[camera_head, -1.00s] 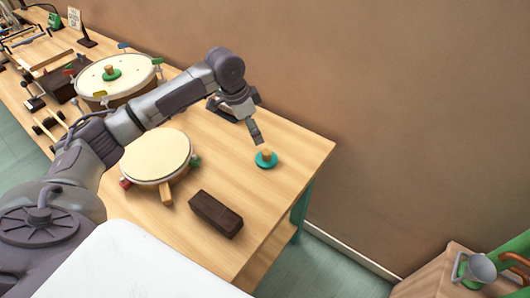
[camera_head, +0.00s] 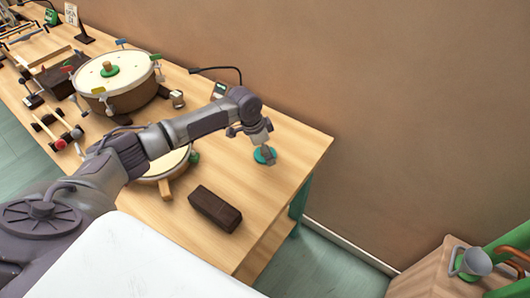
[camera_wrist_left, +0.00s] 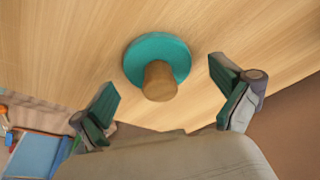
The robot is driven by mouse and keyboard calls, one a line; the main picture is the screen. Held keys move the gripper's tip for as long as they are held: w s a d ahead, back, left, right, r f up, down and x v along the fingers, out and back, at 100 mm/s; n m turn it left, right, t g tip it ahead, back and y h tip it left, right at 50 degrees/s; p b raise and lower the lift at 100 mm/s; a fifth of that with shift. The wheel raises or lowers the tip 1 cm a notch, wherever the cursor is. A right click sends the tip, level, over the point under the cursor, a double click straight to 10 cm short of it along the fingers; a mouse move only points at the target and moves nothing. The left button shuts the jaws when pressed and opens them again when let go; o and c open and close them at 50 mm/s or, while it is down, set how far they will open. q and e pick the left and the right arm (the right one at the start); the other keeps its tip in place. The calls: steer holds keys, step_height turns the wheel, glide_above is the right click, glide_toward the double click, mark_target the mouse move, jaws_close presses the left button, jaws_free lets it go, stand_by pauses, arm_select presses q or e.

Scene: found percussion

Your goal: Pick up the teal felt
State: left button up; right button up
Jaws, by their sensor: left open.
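The teal felt (camera_head: 260,154) is a round disc with a wooden knob, lying on the table near its right end. In the left wrist view the teal felt (camera_wrist_left: 152,50) lies flat, its tan knob (camera_wrist_left: 160,82) pointing toward the camera. My left gripper (camera_head: 268,160) is over it, fingers pointing down and covering part of it. In the left wrist view my left gripper (camera_wrist_left: 165,98) is open, with one green-padded finger to each side of the knob. Nothing is between the pads except the view of the knob; I cannot tell the exact height gap. My right gripper is not in view.
A dark wooden block (camera_head: 215,208) lies on the table in front of the felt. A small drum (camera_head: 166,168) is partly hidden under my left arm. A larger drum (camera_head: 118,90) with a green disc (camera_head: 110,70) stands farther left. The table's right end (camera_head: 315,150) is clear.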

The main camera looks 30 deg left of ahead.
arm_select(q)
steer(key=c, duration=1.2)
steer(key=shift+r, duration=0.15)
steer(key=shift+c, duration=0.2)
